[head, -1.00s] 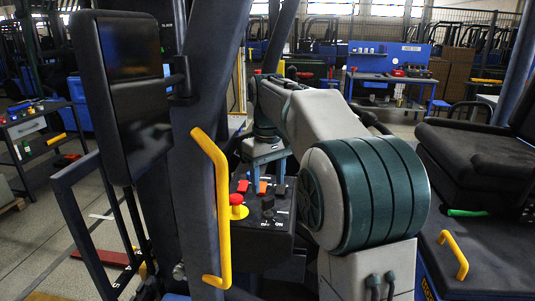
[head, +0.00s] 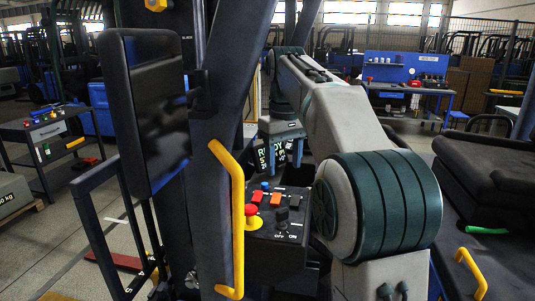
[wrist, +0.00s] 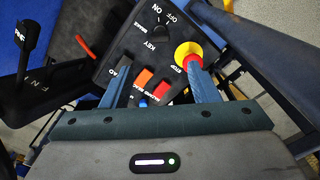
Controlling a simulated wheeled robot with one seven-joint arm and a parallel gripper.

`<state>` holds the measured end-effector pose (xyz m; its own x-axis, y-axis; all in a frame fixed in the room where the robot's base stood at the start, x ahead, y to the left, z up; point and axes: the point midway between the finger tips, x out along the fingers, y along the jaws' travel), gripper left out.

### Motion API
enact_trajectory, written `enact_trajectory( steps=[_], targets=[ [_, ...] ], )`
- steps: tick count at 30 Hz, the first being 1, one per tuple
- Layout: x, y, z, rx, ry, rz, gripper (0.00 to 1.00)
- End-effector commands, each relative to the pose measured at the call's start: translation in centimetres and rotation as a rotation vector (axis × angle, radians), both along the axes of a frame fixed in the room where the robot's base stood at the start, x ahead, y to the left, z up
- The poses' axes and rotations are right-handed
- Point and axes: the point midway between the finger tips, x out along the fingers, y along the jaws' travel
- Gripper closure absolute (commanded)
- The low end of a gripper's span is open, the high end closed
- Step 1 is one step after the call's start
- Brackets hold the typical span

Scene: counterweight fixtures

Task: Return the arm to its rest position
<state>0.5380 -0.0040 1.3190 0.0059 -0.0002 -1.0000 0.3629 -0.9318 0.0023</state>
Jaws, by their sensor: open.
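My gripper (head: 281,160) is open and empty above the control panel, with blue fingers pointing down. In the wrist view the two fingers of my gripper (wrist: 158,68) stand apart over the panel, touching nothing that I can see. My pale grey arm with its dark green joint (head: 385,205) is bent over the panel from the right. The black control panel (head: 268,250) carries a red stop button on a yellow base (head: 251,215), orange and red rocker switches (head: 266,198) and a key switch (head: 281,216) marked OFF and ON.
A yellow grab handle (head: 238,225) and dark posts stand close left of the panel. A black seat (head: 480,185) is at right. A lever (wrist: 28,40) marked F and N stands beside the panel.

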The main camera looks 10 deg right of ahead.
Motion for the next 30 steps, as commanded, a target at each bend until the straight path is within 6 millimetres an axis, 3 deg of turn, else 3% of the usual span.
enact_trajectory(
  steps=[5,14,24,30],
  targets=[
    [-2.5,0.1,-0.8,0.001,-0.032,-0.039,0.45],
    [-9.8,0.2,-4.9,0.01,-0.128,-0.153,0.45],
    [-19.0,0.2,-12.6,0.034,-0.234,-0.281,0.45],
    [-23.2,0.3,-17.0,0.049,-0.279,-0.337,0.45]
  ],
)
